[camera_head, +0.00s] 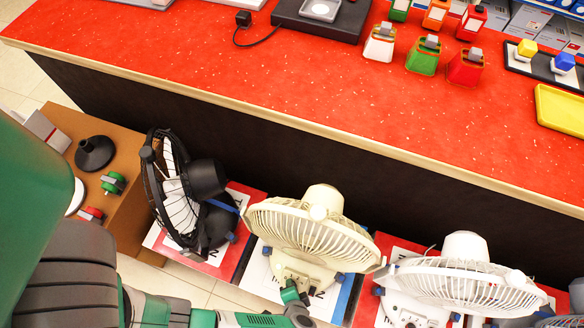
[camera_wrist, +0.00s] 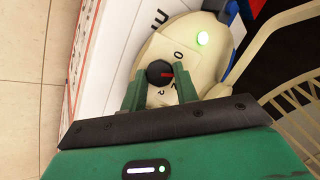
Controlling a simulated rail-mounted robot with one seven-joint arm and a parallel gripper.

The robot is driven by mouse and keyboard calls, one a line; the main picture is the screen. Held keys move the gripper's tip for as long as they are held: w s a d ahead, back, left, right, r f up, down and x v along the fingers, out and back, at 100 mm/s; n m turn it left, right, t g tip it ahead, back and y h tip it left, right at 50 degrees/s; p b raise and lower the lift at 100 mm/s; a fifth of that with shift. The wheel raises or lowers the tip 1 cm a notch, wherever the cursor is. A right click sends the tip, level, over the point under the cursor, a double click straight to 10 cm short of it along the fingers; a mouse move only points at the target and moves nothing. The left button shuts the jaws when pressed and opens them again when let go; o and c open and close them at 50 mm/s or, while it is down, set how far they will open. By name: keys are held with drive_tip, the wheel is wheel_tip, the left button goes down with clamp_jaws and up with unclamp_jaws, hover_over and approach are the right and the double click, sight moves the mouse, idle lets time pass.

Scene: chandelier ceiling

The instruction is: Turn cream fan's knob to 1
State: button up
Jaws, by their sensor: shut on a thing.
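The cream fan (camera_head: 324,197) stands between a black fan and a white fan in the head view. Its cream base (camera_wrist: 172,42) fills the middle of the wrist view. The fan's dark knob (camera_wrist: 159,73) sits on this base, with a short red mark on its face pointing right in the picture. A 0 is printed above the knob's right side; other markings near it are partly hidden. My gripper (camera_wrist: 159,88) has its green fingers on either side of the knob, shut on it. In the head view my gripper (camera_head: 294,296) is at the front of the fan's base.
A black fan (camera_head: 180,190) stands to the left and a white fan (camera_head: 465,272) to the right. A red counter (camera_head: 260,75) runs behind them. A cardboard box (camera_head: 127,205) with several small parts is at the left.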

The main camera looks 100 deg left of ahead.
drive_tip(key=o, duration=1)
drive_tip(key=p+v, duration=0.3)
drive_tip(key=v, duration=0.4)
drive_tip(key=shift+w+d+r+p, duration=0.1)
drive_tip(key=shift+d+r+p, duration=0.1)
drive_tip(key=shift+r+p, duration=0.1)
